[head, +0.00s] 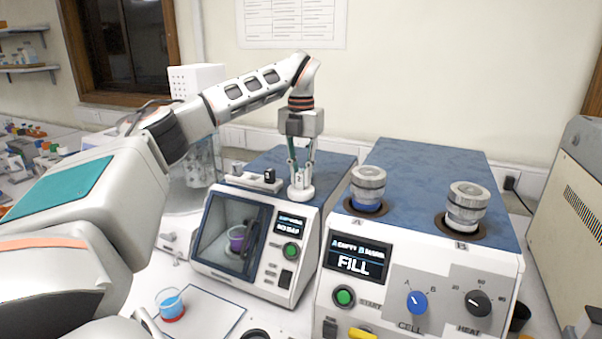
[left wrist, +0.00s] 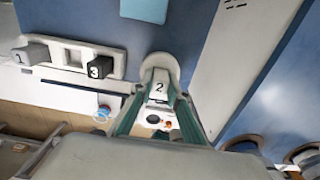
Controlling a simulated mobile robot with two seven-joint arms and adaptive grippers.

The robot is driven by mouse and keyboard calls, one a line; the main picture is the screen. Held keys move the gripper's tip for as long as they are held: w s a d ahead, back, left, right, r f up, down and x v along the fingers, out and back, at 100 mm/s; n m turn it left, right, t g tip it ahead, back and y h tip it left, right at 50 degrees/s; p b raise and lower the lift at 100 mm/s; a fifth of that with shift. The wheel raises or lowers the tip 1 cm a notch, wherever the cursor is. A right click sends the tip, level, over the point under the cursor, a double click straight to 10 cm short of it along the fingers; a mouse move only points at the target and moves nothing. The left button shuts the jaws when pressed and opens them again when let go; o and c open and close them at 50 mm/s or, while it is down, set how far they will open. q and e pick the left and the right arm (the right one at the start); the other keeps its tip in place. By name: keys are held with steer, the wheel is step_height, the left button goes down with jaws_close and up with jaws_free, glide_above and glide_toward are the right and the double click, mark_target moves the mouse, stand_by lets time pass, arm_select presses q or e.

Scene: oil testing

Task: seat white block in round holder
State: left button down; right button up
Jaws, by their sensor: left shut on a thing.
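My left gripper (head: 299,168) reaches down over the top of the smaller instrument and is shut on the white block marked 2 (head: 299,179). In the left wrist view the block (left wrist: 158,88) sits between the two green-lined fingers. The white round holder (head: 301,193) is directly beneath the block on the instrument's top, and part of its rim (left wrist: 161,59) shows around the block in the left wrist view. The block looks upright; whether it is fully down in the holder I cannot tell. My right gripper is not in view.
A white rack (left wrist: 110,52) beside the holder carries a grey block 1 (left wrist: 32,54) and a black block 3 (left wrist: 100,67), with an empty slot between. The larger instrument (head: 428,266) with two capped cells stands right. A beaker (head: 170,303) stands front left.

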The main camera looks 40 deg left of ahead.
arm_select(q)
steer(key=shift+f, duration=0.5)
steer(key=c, duration=1.8)
jaws_free()
steer(key=shift+c, duration=0.2)
step_height(320, 180, up, 12)
